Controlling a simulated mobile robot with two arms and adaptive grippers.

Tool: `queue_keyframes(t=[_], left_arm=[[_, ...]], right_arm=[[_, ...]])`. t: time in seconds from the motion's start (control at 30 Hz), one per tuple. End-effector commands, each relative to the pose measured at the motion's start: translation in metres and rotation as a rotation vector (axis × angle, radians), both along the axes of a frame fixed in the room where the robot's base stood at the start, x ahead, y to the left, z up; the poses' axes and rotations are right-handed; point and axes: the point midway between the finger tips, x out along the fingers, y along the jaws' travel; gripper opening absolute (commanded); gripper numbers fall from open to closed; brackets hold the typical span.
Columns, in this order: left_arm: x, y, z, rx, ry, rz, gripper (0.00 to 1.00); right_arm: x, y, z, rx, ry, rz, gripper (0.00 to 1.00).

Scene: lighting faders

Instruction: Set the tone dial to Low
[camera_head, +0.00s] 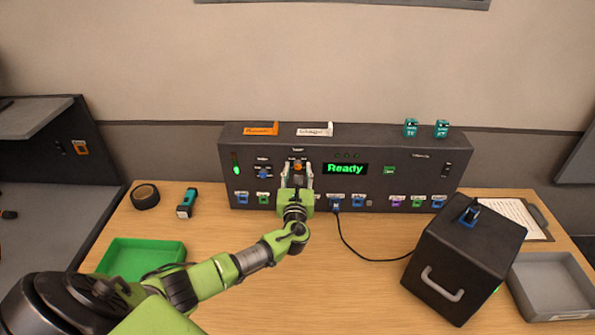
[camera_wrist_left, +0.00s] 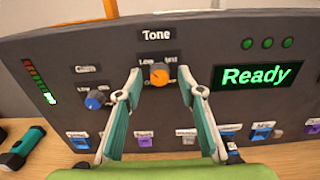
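The orange tone dial (camera_wrist_left: 159,75) sits on the dark console's front under a "Tone" label (camera_wrist_left: 157,34). A "Low" mark (camera_wrist_left: 146,61) is at its upper left and a second, blurred mark at its upper right. Which way the dial points is too small to tell. In the head view the tone dial (camera_head: 298,166) shows between my fingertips. My left gripper (camera_head: 297,174) is open in front of the console. In the left wrist view its fingers (camera_wrist_left: 159,82) stand on both sides of the dial with gaps. My right gripper is not in view.
A blue dial (camera_wrist_left: 96,99) is left of the tone dial. The console (camera_head: 345,155) shows a green "Ready" display (camera_head: 345,169) and several coloured plugs along its bottom. A cable runs to a black box (camera_head: 463,262) on the right. A green tray (camera_head: 140,247) lies front left.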

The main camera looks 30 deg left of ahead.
Motion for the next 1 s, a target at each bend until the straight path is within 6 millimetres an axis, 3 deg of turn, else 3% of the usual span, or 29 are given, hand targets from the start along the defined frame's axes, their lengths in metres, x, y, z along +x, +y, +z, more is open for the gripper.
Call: queue_keyframes(t=[0.37,0.8,1.0], left_arm=[[-0.006,-0.004,0.000,0.000,0.000,-0.001,0.35],[-0.078,-0.048,-0.001,-0.002,0.001,-0.002,0.35],[-0.098,-0.060,-0.001,-0.001,0.002,-0.001,0.35]], right_arm=[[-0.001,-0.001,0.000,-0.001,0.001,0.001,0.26],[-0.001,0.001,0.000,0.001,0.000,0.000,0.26],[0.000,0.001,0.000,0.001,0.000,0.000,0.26]])
